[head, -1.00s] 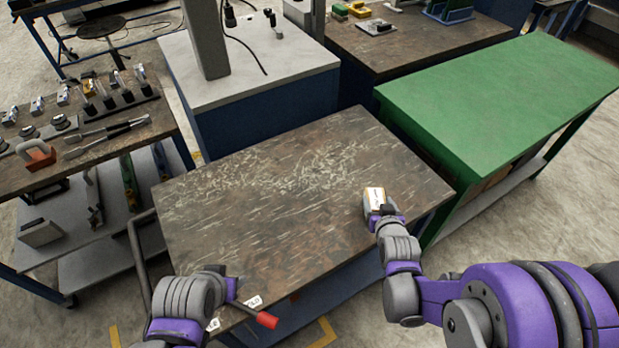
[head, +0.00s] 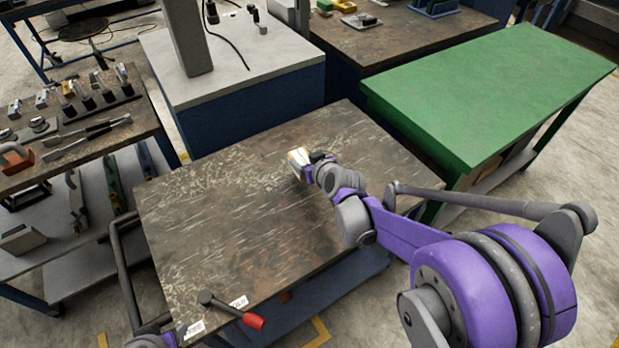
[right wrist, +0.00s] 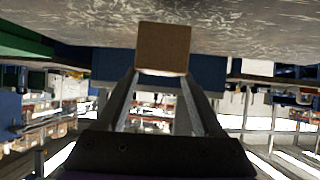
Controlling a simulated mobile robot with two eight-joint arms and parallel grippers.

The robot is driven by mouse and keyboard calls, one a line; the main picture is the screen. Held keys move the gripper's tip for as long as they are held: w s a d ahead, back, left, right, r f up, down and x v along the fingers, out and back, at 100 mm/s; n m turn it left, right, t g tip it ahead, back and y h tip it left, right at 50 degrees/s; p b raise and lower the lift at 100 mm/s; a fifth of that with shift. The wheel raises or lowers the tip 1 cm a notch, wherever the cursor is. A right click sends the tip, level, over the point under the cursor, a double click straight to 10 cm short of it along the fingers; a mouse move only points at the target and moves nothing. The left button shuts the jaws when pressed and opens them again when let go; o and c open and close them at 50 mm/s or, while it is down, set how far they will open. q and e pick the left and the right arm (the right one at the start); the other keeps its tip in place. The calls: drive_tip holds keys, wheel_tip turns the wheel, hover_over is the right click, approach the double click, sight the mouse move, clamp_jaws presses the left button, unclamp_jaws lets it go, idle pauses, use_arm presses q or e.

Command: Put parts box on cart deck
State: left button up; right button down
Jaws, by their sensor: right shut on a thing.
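The parts box (head: 298,158), small and white with an orange-brown part, is over the back middle of the worn brown cart deck (head: 240,225). My right gripper (head: 307,165) is shut on it, reaching in from the right. In the right wrist view the box (right wrist: 163,48) shows as a plain brown face between the fingertips (right wrist: 163,72), with the deck surface along the top of the picture. I cannot tell whether the box touches the deck. Only a bit of my left arm shows at the bottom left of the head view; its gripper is out of sight.
A lever with a red knob (head: 253,321) is at the deck's front edge near white labels. A grey handle (head: 122,265) stands at the cart's left. A green-topped bench (head: 490,90), a white-topped cabinet (head: 235,65) and a tool table (head: 75,140) surround the cart. Most of the deck is bare.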

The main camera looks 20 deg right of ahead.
use_arm(q)
drive_tip(key=shift+s+f+b, duration=0.15)
drive_tip(key=shift+f+b, duration=0.4)
drive_tip(key=shift+f, duration=0.35)
use_arm(e)
drive_tip(key=w+d+r, duration=0.1)
drive_tip(key=d+r, duration=0.3)
drive_tip(key=r, duration=0.1)
use_arm(q)
drive_tip(key=shift+s+f+b, duration=0.15)
drive_tip(key=shift+f+b, duration=0.7)
drive_tip(key=shift+f, duration=0.05)
use_arm(e)
wheel_tip(320, 180, down, 10)
drive_tip(key=shift+f, duration=0.1)
unclamp_jaws()
